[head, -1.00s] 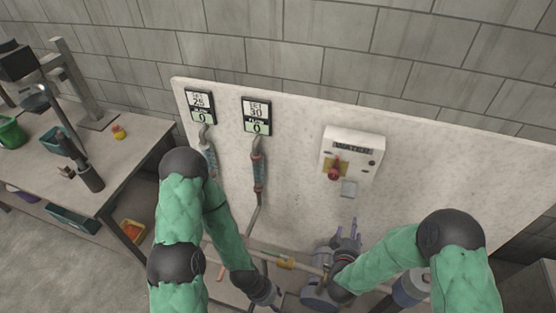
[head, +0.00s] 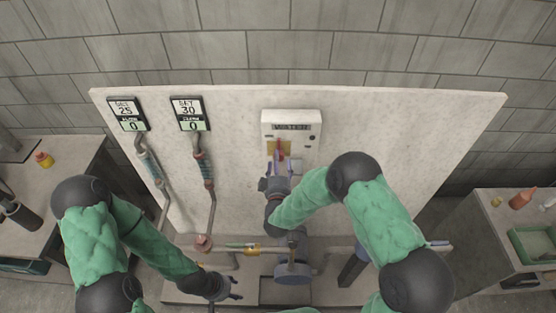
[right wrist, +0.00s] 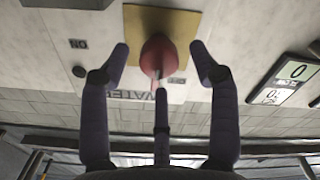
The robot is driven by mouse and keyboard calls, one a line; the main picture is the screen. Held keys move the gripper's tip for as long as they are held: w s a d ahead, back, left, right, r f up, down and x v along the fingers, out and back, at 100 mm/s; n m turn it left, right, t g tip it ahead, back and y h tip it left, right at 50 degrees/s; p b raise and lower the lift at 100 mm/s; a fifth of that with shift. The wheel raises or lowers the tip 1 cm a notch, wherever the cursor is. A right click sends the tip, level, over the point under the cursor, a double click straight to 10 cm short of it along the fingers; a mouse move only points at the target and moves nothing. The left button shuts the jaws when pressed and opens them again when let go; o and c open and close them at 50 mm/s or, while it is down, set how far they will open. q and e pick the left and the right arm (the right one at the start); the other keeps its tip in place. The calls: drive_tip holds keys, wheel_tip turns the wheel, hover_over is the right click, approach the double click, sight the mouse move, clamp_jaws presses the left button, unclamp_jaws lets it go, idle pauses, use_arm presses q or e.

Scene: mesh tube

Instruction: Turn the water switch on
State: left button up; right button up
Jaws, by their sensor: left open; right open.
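The white water box (head: 305,121) hangs on the pale panel. It carries a yellow plate (right wrist: 188,18) and a red switch knob (head: 281,151). In the right wrist view the knob (right wrist: 158,55) is close up, with upside-down ON and OFF marks on the box. My right gripper (head: 278,165) is open in front of the box. In the right wrist view its purple outer fingers (right wrist: 161,62) are on either side of the knob, with visible gaps; another finger is below it. I cannot tell if that one touches. My left gripper (head: 234,289) is open and empty, low at the panel's foot.
Two displays (head: 128,114) and (head: 190,113) hang left on the panel, above hoses (head: 207,170). Pipes with a yellow-marked section (head: 243,246) run along the panel's base. A table with a red-and-yellow item (head: 44,159) is left; another bench with a green tray (head: 538,243) is right.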

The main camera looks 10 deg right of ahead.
drive_tip(key=shift+x, duration=0.85)
drive_tip(key=c, duration=1.1)
drive_tip(key=shift+c, duration=0.2)
